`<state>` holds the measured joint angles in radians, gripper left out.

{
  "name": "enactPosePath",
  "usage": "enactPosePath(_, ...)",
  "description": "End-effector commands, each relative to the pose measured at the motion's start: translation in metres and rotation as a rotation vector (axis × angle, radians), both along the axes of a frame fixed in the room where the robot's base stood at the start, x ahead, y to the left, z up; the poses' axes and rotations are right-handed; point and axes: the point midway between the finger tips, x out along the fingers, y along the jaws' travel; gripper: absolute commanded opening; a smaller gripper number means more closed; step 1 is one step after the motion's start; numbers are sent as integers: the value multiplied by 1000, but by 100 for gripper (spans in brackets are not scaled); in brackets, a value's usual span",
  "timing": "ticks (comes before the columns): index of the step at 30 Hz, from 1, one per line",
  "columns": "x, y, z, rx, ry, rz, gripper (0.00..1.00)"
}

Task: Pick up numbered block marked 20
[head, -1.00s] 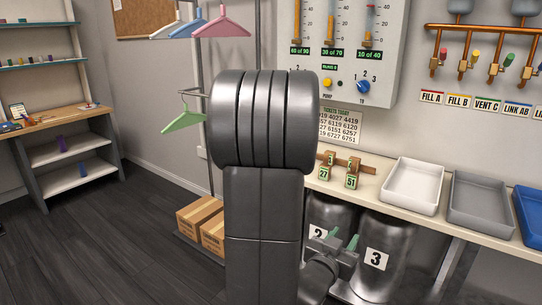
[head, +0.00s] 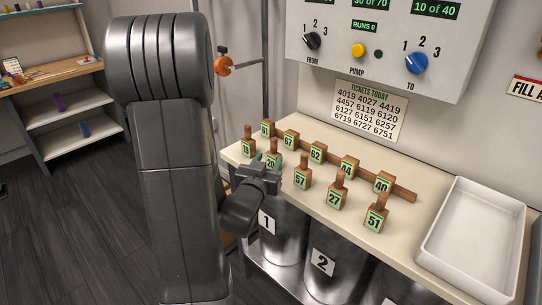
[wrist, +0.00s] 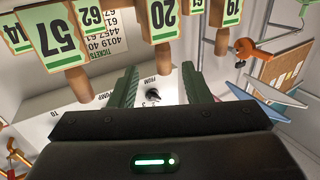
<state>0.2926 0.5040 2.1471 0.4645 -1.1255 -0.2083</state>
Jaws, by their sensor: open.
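The block marked 20 (head: 272,161) is a wooden block with a green-edged number plate and a peg on top, in the front row on the counter. My gripper (head: 268,168) is in front of it and hides part of its lower side. In the wrist view, which looks upside down, block 20 (wrist: 164,18) is at the top centre, its peg pointing down between the two green fingers. My gripper (wrist: 158,76) is open and empty there. I cannot tell whether the fingers touch the block.
Block 19 (head: 248,147) stands left of it and block 57 (head: 302,177) right; more numbered blocks stand behind and to the right. A wooden strip (head: 400,191) runs behind. A white tray (head: 478,240) is on the counter (head: 345,232). Numbered drums stand below.

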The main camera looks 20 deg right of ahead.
Motion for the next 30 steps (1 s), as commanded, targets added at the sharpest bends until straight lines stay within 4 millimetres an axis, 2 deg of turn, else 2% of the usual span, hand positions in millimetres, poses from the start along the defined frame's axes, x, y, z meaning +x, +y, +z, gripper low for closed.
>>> enactPosePath(3, 12, -10, 1, 0, -1, -1, 43)
enactPosePath(8, 19, -16, 0, 1, 1, 0, 43)
enactPosePath(18, 54, -44, 1, 0, 0, 0, 43)
enactPosePath(26, 57, -46, 0, 1, -1, 1, 43)
enactPosePath(30, 57, -46, 0, 0, 0, 1, 20)
